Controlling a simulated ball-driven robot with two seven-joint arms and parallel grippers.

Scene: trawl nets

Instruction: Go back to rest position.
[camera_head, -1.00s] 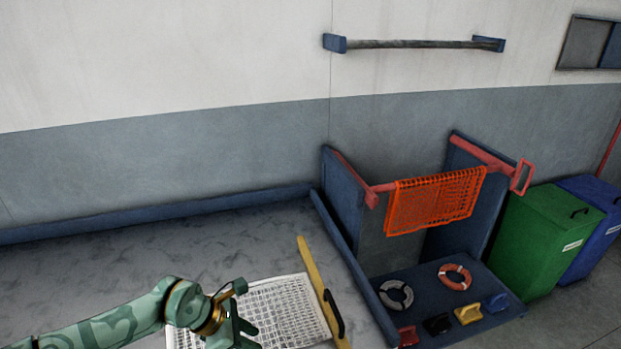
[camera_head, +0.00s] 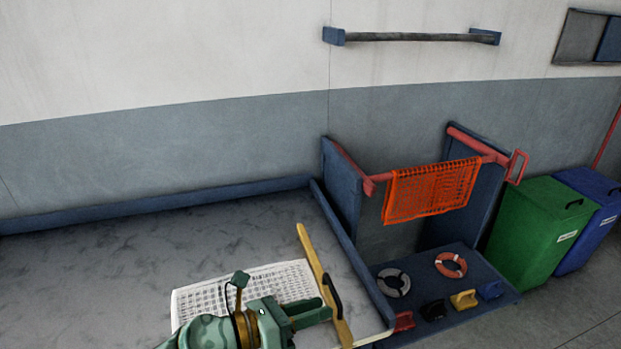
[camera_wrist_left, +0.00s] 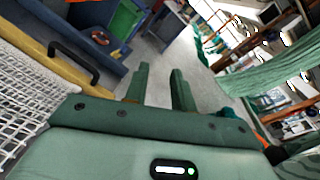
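My left gripper (camera_head: 312,313) is at the bottom middle of the head view, above the table and in front of the white net (camera_head: 245,281). Its fingers point right, towards the yellow bar (camera_head: 317,268) with a black handle. In the left wrist view the two fingers (camera_wrist_left: 160,88) stand apart with bare floor between them, so the gripper is open and empty. The white net also shows at the left of that view (camera_wrist_left: 25,100), beside the yellow bar and handle. My right gripper is in neither view.
The grey table (camera_head: 110,270) has a raised blue edge. Right of it, an orange net (camera_head: 432,190) hangs on a red rail above a blue base with life rings (camera_head: 451,265) and coloured blocks. Green (camera_head: 530,230) and blue bins stand at the right.

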